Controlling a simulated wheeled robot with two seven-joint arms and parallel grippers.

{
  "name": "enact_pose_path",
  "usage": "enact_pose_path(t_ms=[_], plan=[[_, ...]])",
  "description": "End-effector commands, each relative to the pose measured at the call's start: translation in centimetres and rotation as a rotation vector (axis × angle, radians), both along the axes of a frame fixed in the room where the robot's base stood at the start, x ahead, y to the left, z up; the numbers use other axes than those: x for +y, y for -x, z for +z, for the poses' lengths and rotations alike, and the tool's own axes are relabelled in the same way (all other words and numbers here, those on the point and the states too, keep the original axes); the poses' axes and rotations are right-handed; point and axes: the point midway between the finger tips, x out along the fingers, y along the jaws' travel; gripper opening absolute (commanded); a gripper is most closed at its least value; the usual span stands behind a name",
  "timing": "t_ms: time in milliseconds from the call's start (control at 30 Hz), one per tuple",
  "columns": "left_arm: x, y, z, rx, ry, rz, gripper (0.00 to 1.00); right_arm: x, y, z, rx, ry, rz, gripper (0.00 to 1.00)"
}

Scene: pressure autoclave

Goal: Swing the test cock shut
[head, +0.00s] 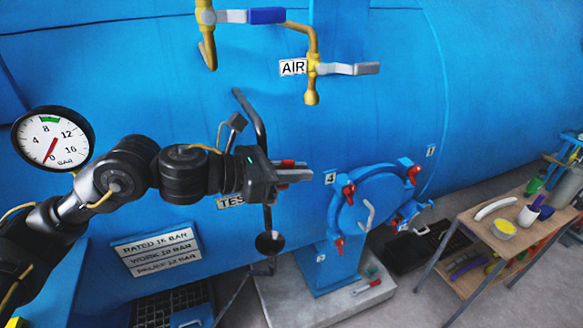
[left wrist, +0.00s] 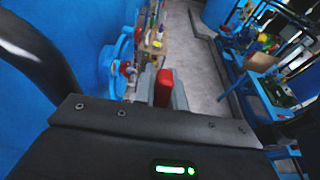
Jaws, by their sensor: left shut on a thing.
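The test cock is mostly hidden behind my left gripper (head: 300,173) in the head view. Its label (head: 229,202), partly covered, reads "TES". A dark bent pipe (head: 252,115) comes down from above behind the gripper, and a thin stem drops below it to a dark round cup (head: 270,243). My left gripper is shut on the cock's red handle (head: 288,162), which shows as small red bits at the fingers. In the left wrist view the red handle (left wrist: 163,88) stands between the grey fingers. My right gripper is in neither view.
The blue autoclave shell (head: 180,60) fills the background. A gauge (head: 52,139) reads near 0 at left. The AIR valve lever (head: 348,69) sits above right. A round door with red knobs (head: 348,194) is right of the gripper. A wooden cart (head: 490,230) stands far right.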

Motion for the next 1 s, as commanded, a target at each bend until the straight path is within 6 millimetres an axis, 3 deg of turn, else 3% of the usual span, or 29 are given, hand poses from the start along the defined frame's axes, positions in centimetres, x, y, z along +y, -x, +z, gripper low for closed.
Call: enact_pose_path(t_ms=[167, 200, 367, 733, 1000], plan=[[0.0, -0.1, 0.1, -0.002, 0.005, 0.002, 0.0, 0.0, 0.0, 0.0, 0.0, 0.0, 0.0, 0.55], [0.0, -0.1, 0.1, -0.002, 0.005, 0.002, 0.15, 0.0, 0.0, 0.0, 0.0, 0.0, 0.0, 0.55], [0.0, -0.1, 0.1, -0.002, 0.004, 0.002, 0.35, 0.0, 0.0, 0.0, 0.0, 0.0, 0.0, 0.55], [0.7, 0.2, 0.0, -0.003, 0.004, 0.001, 0.35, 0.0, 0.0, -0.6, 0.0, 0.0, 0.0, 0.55], [5.4, 1.6, 0.9, -0.008, 0.003, 0.005, 0.35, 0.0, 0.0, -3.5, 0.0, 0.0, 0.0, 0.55]])
